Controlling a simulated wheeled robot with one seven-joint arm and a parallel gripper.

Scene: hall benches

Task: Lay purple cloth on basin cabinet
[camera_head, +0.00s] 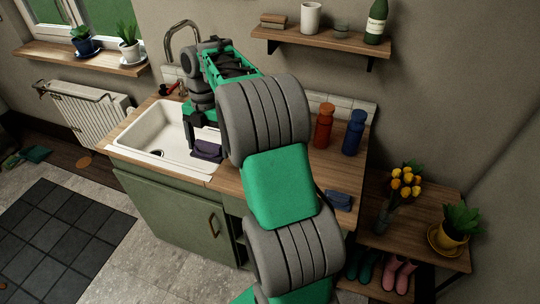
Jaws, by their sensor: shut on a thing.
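The purple cloth (207,150) is a small dark folded piece at the right edge of the white basin. My gripper (205,139) points down and is shut on it. I cannot tell whether the cloth touches the wooden top or hangs just above it. The basin cabinet (178,214) has green doors, a wooden top and the white sink (146,139) set into its left part. My arm hides much of the middle of the top.
A red bottle (323,126), a blue bottle (354,132) and a folded blue cloth (339,200) are on the right of the top. A curved tap (184,38) rises behind the sink. A side table (425,246) with flowers (404,184) stands at right.

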